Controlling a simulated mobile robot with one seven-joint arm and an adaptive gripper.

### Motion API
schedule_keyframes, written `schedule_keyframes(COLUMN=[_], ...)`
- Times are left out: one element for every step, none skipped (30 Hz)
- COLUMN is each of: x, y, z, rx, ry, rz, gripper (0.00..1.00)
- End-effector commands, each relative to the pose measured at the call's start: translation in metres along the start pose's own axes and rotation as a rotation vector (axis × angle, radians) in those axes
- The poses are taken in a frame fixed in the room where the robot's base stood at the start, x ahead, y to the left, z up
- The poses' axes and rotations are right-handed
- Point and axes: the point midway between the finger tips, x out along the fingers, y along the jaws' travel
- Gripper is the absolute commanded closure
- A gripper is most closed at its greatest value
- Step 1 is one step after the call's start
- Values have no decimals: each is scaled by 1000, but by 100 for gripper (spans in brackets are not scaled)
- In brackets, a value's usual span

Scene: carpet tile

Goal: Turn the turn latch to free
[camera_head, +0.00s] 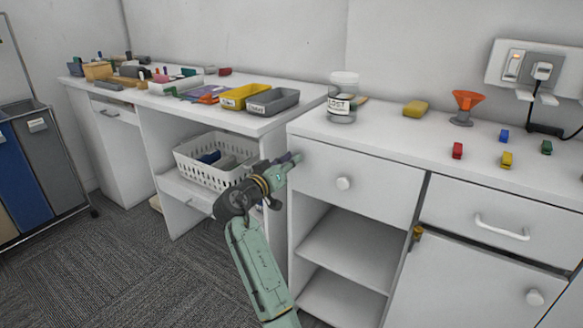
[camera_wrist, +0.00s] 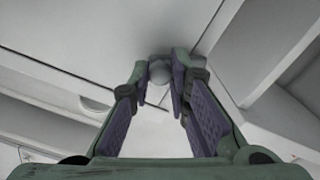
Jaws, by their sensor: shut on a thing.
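A small brass-coloured fitting (camera_head: 417,233) sits at the upper left corner of the lower cabinet door (camera_head: 480,290) and looks like the turn latch; its setting is too small to tell. My gripper (camera_head: 291,160) is far to its left, at the left edge of the white drawer front (camera_head: 375,185). In the wrist view my gripper (camera_wrist: 164,72) is closed in around a rounded grey piece (camera_wrist: 159,71) between its fingertips. What this piece is, I cannot tell; in the head view my fingers hide it.
A round knob (camera_head: 344,183) is on the drawer right of my gripper. A white basket (camera_head: 215,160) stands on a shelf to the left. Open shelves (camera_head: 345,250) are below the drawer.

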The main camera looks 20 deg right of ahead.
Motion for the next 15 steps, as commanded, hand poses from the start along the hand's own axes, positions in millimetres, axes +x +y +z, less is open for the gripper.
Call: schedule_keyframes(x=[0, -1, 0, 0, 0, 0, 0, 0, 0, 0, 0, 0, 0, 0, 0], y=[-1, -1, 0, 0, -1, -1, -1, -2, -2, -3, -3, -4, -4, -4, -5], z=[-4, -5, -7, -8, -10, -12, -13, -14, -15, -16, -17, -19, -20, -21, -22], rx=[-44, -73, -112, -140, -169, -208, -236, -265, -303, -332, -360, -399, -427, -455, -493], ry=[-2, -2, -2, -2, -1, 0, 0, -1, -1, -1, -1, -1, -1, -1, 0], rz=[-3, -4, -3, -2, -2, -3, -3, -3, -3, -3, -3, -3, -2, -2, -3], gripper=[100, 100, 100, 100, 100, 100, 100, 100, 100, 100, 100, 100, 100, 100, 100])
